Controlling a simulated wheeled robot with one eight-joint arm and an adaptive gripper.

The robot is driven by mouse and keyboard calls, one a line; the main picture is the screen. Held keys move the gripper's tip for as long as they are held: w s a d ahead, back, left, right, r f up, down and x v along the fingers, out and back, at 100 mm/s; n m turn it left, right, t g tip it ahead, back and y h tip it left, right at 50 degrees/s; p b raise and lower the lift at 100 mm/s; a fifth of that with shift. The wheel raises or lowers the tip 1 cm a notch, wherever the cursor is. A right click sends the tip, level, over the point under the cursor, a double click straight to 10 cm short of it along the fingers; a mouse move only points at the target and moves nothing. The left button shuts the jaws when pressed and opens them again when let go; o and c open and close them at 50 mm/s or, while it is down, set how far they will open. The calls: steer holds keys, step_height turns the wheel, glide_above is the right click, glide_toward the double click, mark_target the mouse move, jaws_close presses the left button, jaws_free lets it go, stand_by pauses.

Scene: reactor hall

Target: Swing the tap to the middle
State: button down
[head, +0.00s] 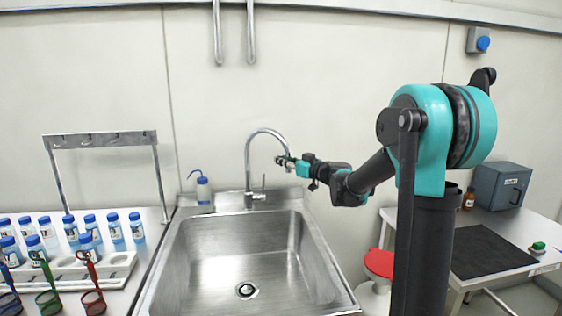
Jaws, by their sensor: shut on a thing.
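The tap (248,165) is a tall silver gooseneck at the back rim of the steel sink (195,262). Its spout curves over to the right, and a small lever stands beside its base. My gripper (284,161) is at the spout's free end, to the right of the tap's upright. It is shut on the spout's end; the fingers partly hide that end. My arm reaches in from the right, above the sink's back right corner. The basin is empty, with a drain near its front middle.
A wash bottle (203,190) stands left of the tap. A rack of blue-capped bottles (107,268) and a metal stand (100,139) are on the left bench. A red stool (379,263) and a table with a black mat (486,252) are on the right.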

steer(key=shift+s+a, duration=0.1)
steer(key=shift+s, duration=0.05)
steer(key=s+a+m+t+h, duration=0.2)
steer(key=s+a+t+h, duration=0.1)
steer(key=s+a, duration=0.4)
steer(key=shift+s+a+m, duration=0.4)
steer(key=shift+a, duration=0.9)
stand_by(0.8)
steer(key=c, duration=1.5)
jaws_free()
steer(key=shift+s+d, duration=0.1)
